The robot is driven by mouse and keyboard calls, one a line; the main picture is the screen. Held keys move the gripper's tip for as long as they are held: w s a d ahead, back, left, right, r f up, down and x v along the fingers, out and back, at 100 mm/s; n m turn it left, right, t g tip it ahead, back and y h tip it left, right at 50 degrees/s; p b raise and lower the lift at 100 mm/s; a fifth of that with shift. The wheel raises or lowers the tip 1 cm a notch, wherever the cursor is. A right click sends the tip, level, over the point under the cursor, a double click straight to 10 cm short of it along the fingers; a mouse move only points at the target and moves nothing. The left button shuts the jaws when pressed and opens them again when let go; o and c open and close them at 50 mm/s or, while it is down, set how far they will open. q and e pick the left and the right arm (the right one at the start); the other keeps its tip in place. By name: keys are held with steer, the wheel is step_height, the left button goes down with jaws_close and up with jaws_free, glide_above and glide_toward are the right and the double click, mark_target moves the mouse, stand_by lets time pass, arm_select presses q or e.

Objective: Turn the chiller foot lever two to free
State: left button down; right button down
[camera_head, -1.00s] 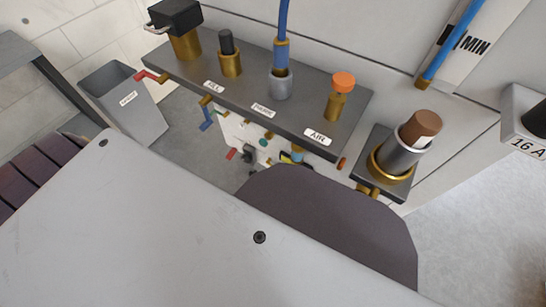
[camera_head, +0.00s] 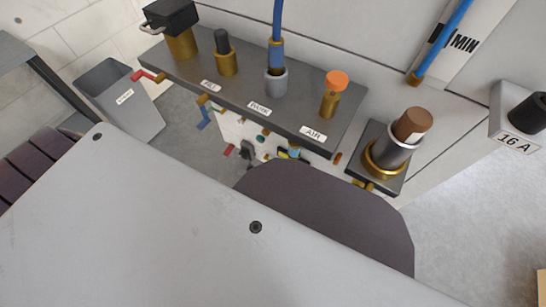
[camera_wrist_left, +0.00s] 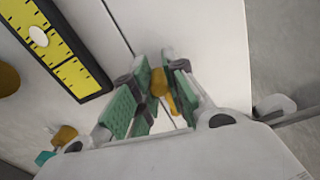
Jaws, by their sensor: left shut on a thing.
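In the left wrist view, my left gripper (camera_wrist_left: 158,78) has green-padded fingers closed on a small orange-brown lever (camera_wrist_left: 161,88). The pads stand on both sides of the lever, in front of a pale panel. No label shows on this lever, so I cannot tell its number or its set position. In the head view, the low front of the panel is partly hidden by my own body, and I cannot make out the gripper there. My right gripper is in neither view.
A yellow strip with black marks (camera_wrist_left: 75,76) is near the gripper. A grey bin (camera_head: 132,110) stands on the floor.

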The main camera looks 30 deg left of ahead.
arm_select(q)
steer(key=shift+w+r, duration=0.1)
steer(key=shift+r, duration=0.1)
steer(key=c, duration=1.4)
jaws_free()
steer(key=shift+c, duration=0.2)
steer(key=shift+f, duration=0.1)
steer(key=shift+f+m, duration=0.15)
steer(key=shift+m, duration=0.15)
